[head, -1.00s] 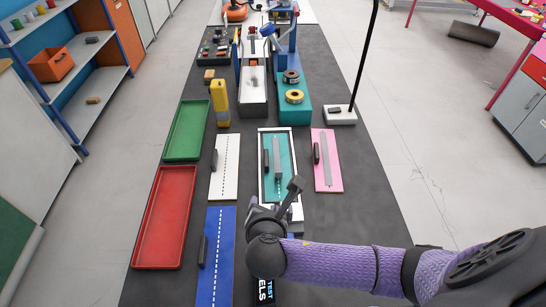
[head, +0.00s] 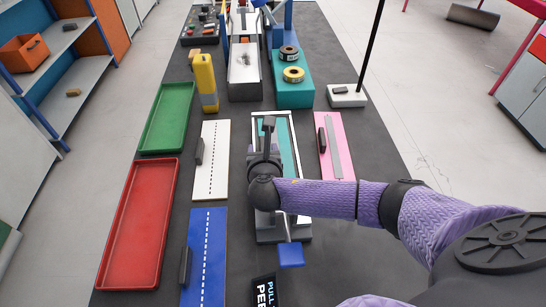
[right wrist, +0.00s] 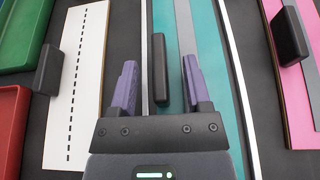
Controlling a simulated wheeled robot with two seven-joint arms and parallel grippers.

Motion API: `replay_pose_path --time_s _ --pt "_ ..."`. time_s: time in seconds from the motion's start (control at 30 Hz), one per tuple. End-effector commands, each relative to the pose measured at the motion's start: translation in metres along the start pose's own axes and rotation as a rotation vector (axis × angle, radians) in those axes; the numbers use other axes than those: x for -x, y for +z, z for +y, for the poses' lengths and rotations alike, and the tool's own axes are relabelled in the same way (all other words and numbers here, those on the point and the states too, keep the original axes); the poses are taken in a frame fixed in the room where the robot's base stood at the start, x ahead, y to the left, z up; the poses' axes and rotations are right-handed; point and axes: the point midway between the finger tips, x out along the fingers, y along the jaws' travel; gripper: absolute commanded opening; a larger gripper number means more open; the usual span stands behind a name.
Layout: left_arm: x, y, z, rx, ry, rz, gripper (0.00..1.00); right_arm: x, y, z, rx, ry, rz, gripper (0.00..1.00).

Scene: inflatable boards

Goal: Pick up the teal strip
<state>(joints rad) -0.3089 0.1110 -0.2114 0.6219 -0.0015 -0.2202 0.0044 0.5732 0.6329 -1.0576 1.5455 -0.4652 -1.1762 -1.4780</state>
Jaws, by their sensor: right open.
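The teal strip (head: 287,143) lies flat in a white-edged frame in the middle of the dark mat, with a grey band along it and a dark upright block (right wrist: 158,68) at its left side. It also shows in the right wrist view (right wrist: 178,25). My right gripper (head: 264,154) is over the strip, hiding part of it in the head view. In the right wrist view its two purple fingers (right wrist: 160,80) are open, one on each side of the dark block, with gaps showing. My left gripper is not in view.
A white board (head: 212,165) and a blue board (head: 207,250) lie left, a pink board (head: 338,155) right, each with a dark block. Green (head: 166,118) and red (head: 137,225) trays are farther left. A teal box (head: 293,95) with tape rolls and a pole stand (head: 346,97) are behind.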

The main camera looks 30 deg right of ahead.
Motion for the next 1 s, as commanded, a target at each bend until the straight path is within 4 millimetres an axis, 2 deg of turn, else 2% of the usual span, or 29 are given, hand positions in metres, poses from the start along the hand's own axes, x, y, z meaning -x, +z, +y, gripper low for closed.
replay_pose_path --time_s 0.13,0.4,0.43,0.83,0.93,1.0 --pt "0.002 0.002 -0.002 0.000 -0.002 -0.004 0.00 0.001 0.001 0.000 -0.001 0.000 0.000 0.62" --pt "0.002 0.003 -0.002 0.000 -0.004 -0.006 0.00 0.001 0.001 0.000 -0.001 0.001 0.000 0.05" --pt "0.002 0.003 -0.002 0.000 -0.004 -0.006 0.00 0.001 0.001 0.000 -0.001 0.001 0.000 0.00" --pt "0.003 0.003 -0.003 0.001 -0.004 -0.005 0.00 0.002 0.003 0.000 -0.002 0.001 0.000 0.00" --pt "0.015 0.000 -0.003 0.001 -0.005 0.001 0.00 0.010 0.022 0.000 -0.004 0.002 -0.002 0.00" --pt "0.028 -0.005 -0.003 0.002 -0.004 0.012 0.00 0.018 0.042 0.000 -0.005 0.002 -0.005 0.00"
